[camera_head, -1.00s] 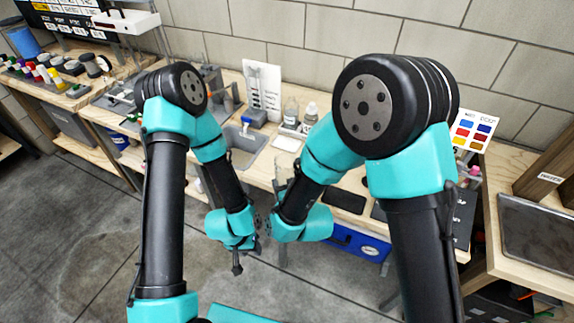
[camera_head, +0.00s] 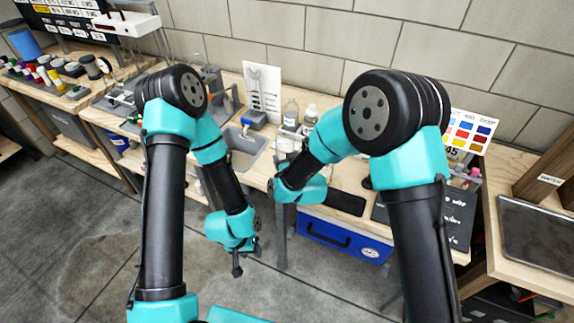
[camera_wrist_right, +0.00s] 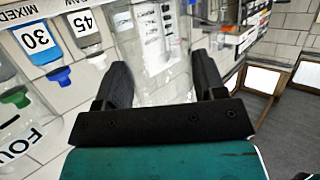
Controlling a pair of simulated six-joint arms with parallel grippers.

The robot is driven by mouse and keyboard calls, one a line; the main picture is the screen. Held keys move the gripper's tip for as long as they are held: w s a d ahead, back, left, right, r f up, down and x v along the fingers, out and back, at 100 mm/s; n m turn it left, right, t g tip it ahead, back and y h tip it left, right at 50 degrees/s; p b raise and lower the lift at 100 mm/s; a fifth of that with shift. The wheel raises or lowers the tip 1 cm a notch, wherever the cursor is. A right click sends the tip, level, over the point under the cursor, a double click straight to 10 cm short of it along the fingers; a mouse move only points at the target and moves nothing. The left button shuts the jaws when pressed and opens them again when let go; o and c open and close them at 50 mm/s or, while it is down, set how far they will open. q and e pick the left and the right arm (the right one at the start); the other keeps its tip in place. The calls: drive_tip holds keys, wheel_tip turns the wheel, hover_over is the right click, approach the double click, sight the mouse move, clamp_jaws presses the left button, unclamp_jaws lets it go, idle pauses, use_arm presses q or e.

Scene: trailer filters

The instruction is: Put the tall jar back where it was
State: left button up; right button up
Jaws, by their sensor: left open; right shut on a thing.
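In the right wrist view, a tall clear glass jar (camera_wrist_right: 152,50) stands between the two black fingers of my right gripper (camera_wrist_right: 160,78). That gripper is shut on it. The jar is see-through, so its edges and any contents are hard to make out. In the head view, my right gripper is mostly hidden by its own wrist, above the bench's front edge near the sink; a faint clear shape there may be the jar. My left gripper (camera_head: 238,266) hangs low in front of the bench, pointing down and empty; its fingers are small in this view.
A grey sink (camera_head: 243,148) is set in the wooden bench. Clear bottles (camera_head: 291,113) stand behind, beside a white chart (camera_head: 262,92). A dark pad (camera_head: 346,202) lies near the front edge, above a blue case (camera_head: 345,240). A colour card (camera_head: 468,132) stands at right.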

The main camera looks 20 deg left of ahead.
drive_tip(key=shift+w+a+f, duration=0.1)
drive_tip(key=shift+w+f, duration=0.15)
drive_tip(key=shift+w, duration=0.15)
drive_tip(key=shift+s+f, duration=0.1)
drive_tip(key=shift+f, duration=1.45)
drive_tip(key=shift+f, duration=0.15)
drive_tip(key=o, duration=1.1)
drive_tip(key=shift+c, duration=0.2)
